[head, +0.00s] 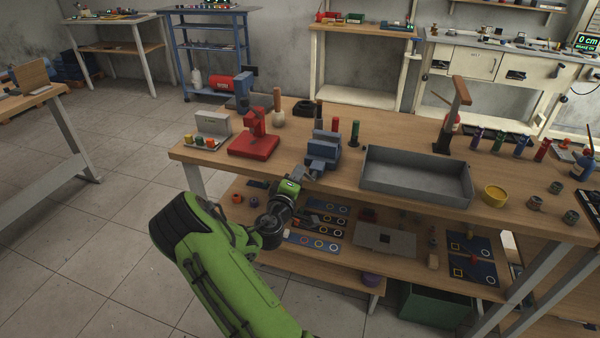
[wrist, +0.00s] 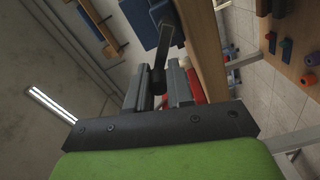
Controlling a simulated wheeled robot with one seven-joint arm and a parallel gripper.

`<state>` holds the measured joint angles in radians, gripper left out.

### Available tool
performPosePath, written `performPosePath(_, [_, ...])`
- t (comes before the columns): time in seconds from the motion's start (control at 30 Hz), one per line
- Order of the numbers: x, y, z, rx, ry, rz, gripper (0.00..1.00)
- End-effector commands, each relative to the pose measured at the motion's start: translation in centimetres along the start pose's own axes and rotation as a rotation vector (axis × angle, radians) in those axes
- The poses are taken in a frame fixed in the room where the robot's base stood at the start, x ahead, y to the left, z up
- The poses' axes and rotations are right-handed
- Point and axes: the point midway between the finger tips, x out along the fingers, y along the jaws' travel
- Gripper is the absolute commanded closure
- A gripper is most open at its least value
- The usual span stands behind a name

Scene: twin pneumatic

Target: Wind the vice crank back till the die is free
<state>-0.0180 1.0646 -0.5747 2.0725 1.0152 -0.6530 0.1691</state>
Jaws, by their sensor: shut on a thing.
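The blue vice (head: 322,150) stands at the front edge of the wooden workbench, left of a grey tray. In the wrist view the blue vice body (wrist: 147,22) is at the top. Its dark crank (wrist: 172,44) comes down from the vice toward my fingers. My gripper (head: 306,178) is in front of the bench edge, just below the vice. In the wrist view my gripper (wrist: 160,86) has its two grey fingers on either side of the dark crank handle, shut on it. I cannot make out the die between the vice jaws in either view.
The grey tray (head: 416,195) is right of the vice, and a red press (head: 254,140) is left of it. The lower shelf (head: 330,258) holds patterned plates below my arm.

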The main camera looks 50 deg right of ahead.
Motion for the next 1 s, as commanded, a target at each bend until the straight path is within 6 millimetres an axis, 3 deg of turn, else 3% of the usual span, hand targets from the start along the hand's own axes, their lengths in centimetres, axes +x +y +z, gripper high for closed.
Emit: performPosePath(1.0, [0.1, -3.4, 0.4, -0.973, -0.006, 0.009, 1.00])
